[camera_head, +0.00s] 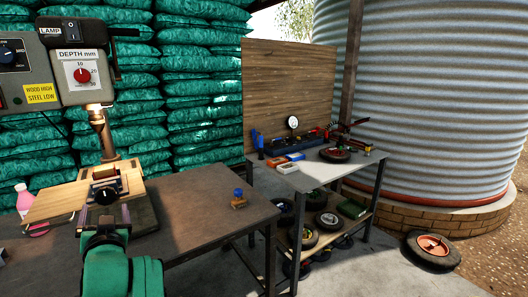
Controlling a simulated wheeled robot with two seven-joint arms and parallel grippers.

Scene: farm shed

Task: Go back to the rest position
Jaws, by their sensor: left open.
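My left gripper (105,212) is at the lower left, at the end of my green arm. Its fingers are apart, in front of the drill press (80,78) and its board. A wooden board (60,202) lies under the drill, and a dark clamp-like part with a knob (105,194) sits just beyond my fingers. I cannot tell whether the fingers touch it. I see nothing held between them. My right gripper is out of view.
The dark workbench (195,205) is mostly clear, with a small blue-topped part (238,198) near its right edge. A pink bottle (24,200) stands at left. A shelf table (312,176) holds tools and wheels. A loose wheel (432,250) lies on the floor at right.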

